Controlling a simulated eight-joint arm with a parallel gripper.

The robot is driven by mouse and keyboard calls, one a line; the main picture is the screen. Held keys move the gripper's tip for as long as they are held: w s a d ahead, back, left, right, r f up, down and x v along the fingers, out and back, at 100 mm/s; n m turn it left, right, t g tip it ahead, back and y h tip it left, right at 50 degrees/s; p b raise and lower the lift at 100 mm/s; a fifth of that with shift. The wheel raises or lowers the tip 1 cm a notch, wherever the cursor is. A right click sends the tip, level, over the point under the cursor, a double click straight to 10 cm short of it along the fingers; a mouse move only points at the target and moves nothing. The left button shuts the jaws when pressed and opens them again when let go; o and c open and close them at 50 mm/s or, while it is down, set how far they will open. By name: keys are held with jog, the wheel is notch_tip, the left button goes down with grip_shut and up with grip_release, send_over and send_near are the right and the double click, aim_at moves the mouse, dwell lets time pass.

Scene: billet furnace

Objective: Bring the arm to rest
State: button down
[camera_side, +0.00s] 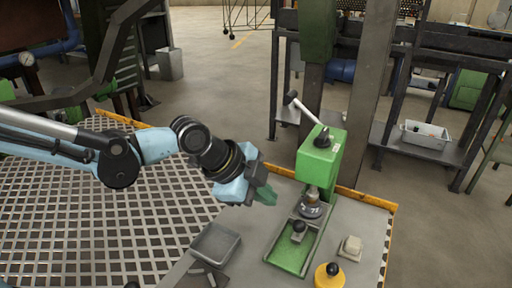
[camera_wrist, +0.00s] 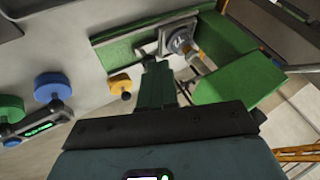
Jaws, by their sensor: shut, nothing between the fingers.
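My gripper (camera_side: 266,195) hangs in the air at the end of my light blue arm, above the grey bench and to the left of the green press (camera_side: 318,165) in the side view. Its green fingers are shut and empty. They also show in the wrist view (camera_wrist: 158,80), pointing toward the press base. My arm reaches in from the left and is bent at the elbow and wrist. No object is held.
The bench carries a grey tray (camera_side: 215,243), a green press tray (camera_side: 290,258), a yellow knob (camera_side: 329,276) and a pale block (camera_side: 350,247). Blue (camera_wrist: 51,87) and green (camera_wrist: 10,105) knobs show in the wrist view.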

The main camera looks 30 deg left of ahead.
jog(key=s+a+n+y, duration=0.1)
jog(key=s+a+n, duration=0.2)
jog(key=a+n, duration=0.2)
jog(key=s+a+r+n+t+y, duration=0.1)
jog(key=s+a+n, duration=0.3)
jog(key=a, duration=0.7)
jog(key=s+a+r+n+y, duration=0.1)
jog(key=s+a+n+y, duration=0.1)
jog(key=s+a+n, duration=0.2)
jog(key=a+n, duration=0.3)
jog(key=a, duration=0.1)
jog(key=shift+a+r+n+y, duration=0.2)
jog(key=shift+r+n+y, duration=0.1)
jog(key=shift+n, duration=0.1)
